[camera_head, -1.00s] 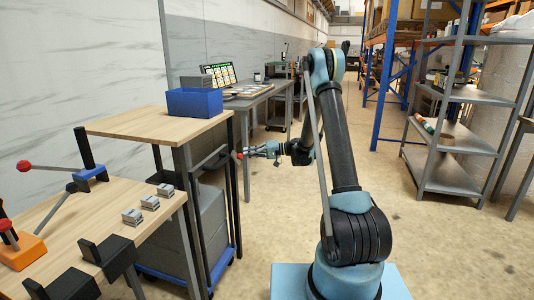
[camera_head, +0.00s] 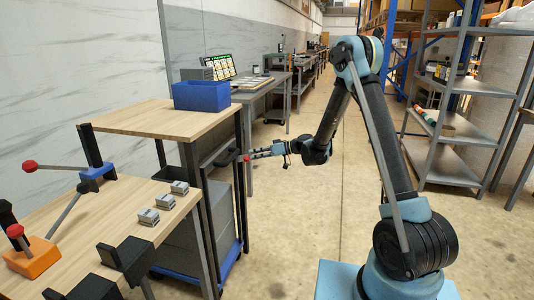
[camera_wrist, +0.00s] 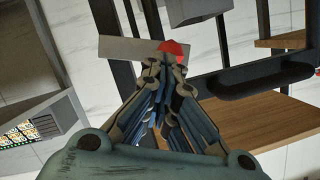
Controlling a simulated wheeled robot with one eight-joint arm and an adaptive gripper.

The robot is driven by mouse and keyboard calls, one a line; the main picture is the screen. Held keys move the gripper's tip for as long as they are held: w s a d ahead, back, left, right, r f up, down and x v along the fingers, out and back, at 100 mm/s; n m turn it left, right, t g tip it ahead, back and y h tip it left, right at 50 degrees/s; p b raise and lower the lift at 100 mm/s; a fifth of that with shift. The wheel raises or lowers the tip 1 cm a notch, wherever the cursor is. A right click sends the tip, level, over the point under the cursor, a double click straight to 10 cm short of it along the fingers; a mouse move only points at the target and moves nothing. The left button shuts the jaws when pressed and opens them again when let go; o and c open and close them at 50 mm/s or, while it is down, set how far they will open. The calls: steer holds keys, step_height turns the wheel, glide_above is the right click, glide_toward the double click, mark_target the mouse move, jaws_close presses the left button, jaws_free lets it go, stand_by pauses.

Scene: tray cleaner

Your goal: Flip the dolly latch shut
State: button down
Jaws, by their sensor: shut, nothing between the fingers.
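The dolly (camera_head: 190,272), with a blue base and grey bins stacked on it, stands under the wooden-topped bench. A small red knob (camera_head: 246,158) shows at the bench's right side, and I take it for the latch's end. In the wrist view the red knob (camera_wrist: 172,48) lies just beyond my fingertips, in front of a flat light-grey plate (camera_wrist: 125,48). My gripper (camera_head: 252,156) is shut and empty, reaching left to the knob; it also shows in the wrist view (camera_wrist: 163,66). I cannot tell whether the fingertips touch the knob. They partly hide it.
A blue bin (camera_head: 201,96) stands on the wooden bench top (camera_head: 145,119). A lower table (camera_head: 95,225) at left holds red-knobbed clamps and small grey blocks. A grey shelf rack (camera_head: 455,150) stands at right. The floor between is clear.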

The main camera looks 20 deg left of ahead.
steer(key=shift+s+a+f, duration=0.1)
steer(key=shift+s+a, duration=0.15)
steer(key=shift+s, duration=0.15)
stand_by(1.1)
steer(key=shift+w, duration=0.1)
steer(key=shift+w+d+r, duration=0.15)
steer(key=shift+r, duration=0.15)
steer(key=w+r+v, duration=0.1)
steer(key=w+v, duration=0.1)
steer(key=v, duration=1)
steer(key=shift+w+r, duration=0.1)
